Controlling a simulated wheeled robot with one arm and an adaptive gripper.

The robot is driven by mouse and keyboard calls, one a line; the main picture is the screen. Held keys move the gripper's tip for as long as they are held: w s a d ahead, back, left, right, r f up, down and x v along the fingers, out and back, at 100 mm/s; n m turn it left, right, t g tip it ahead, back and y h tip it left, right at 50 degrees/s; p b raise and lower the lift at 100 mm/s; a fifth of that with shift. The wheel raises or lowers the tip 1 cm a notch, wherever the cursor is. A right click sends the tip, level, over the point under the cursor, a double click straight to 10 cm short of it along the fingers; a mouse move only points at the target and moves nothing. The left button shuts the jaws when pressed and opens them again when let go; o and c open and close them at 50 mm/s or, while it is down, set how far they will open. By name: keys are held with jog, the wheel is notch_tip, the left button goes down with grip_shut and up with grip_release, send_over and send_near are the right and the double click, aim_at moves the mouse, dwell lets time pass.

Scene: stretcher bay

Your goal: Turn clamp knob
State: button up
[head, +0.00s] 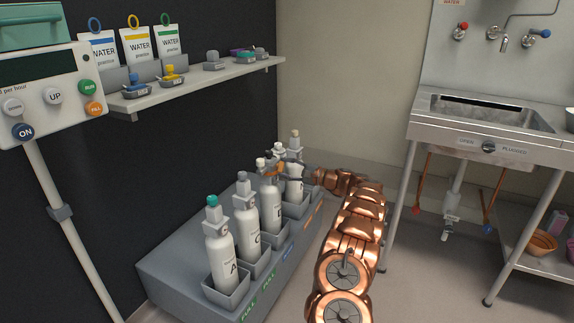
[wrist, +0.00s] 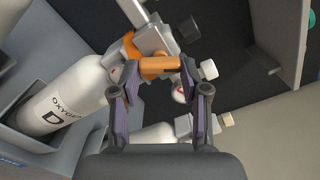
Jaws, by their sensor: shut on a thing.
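In the wrist view an orange clamp (wrist: 128,46) sits around the neck of white oxygen bottle D (wrist: 62,95), with an orange knob bar (wrist: 160,65) sticking out from it. My gripper (wrist: 160,68) is shut on this knob bar, one dark finger at each end. In the head view the orange clamp (head: 271,171) shows small on bottle D (head: 270,206), third from the front in the row. My gripper there is small and partly lost among the valves at the end of my copper arm.
Bottle A (head: 220,256) and bottle C (head: 247,228) stand nearer in the grey rack (head: 170,265), and another bottle (head: 294,188) stands beyond D. A shelf (head: 205,83) hangs above. A steel sink (head: 490,113) is at right. Floor between is mostly clear.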

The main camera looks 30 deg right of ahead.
jog(key=m+p, duration=0.2)
jog(key=m, duration=0.4)
jog(key=shift+a+f+p, duration=0.1)
jog(key=shift+f+p, duration=0.05)
jog(key=shift+p, duration=0.2)
jog(key=shift+m, duration=0.3)
jog(key=o, duration=1.2)
jog(key=shift+c, duration=0.2)
jog(key=shift+s, duration=0.1)
jog(key=v, duration=1.2)
